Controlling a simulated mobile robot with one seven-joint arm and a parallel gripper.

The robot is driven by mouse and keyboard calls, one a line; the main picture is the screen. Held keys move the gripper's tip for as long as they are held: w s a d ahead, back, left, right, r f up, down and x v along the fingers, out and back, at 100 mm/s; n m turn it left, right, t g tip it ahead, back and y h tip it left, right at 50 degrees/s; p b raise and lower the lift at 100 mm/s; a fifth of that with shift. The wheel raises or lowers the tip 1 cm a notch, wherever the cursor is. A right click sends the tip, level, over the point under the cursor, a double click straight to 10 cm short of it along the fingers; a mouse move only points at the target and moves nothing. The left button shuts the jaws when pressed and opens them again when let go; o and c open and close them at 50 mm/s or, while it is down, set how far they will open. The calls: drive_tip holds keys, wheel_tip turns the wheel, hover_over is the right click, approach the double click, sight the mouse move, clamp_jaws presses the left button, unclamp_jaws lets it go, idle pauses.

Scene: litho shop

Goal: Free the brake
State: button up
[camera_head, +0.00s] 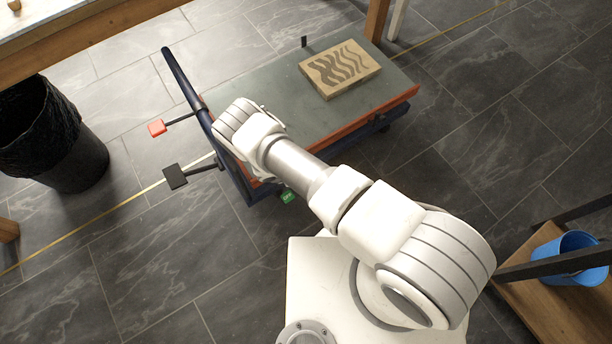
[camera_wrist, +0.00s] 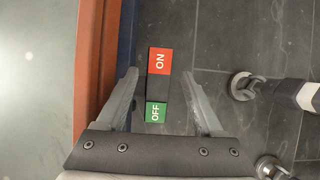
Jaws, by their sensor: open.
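The cart (camera_head: 285,85) has a grey-green deck, an orange-red rim and a dark blue push handle at its left end. A brake rocker shows in the wrist view with a red ON end (camera_wrist: 160,61), a black middle and a green OFF end (camera_wrist: 156,112). A green tab (camera_head: 288,197) shows under the cart's near edge in the head view. My gripper (camera_wrist: 159,74) is open, its two fingers on either side of the rocker in the picture; contact cannot be judged. In the head view my arm hides the gripper.
A printing block (camera_head: 341,69) with wavy grooves lies on the deck. A red pad (camera_head: 157,128) and black pad (camera_head: 175,176) stick out left of the handle. A black bin (camera_head: 50,140) stands left. A blue bucket (camera_head: 567,258) sits on a wooden shelf at right.

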drive_tip(key=shift+p+v, duration=0.5)
drive_tip(key=shift+v, duration=1.8)
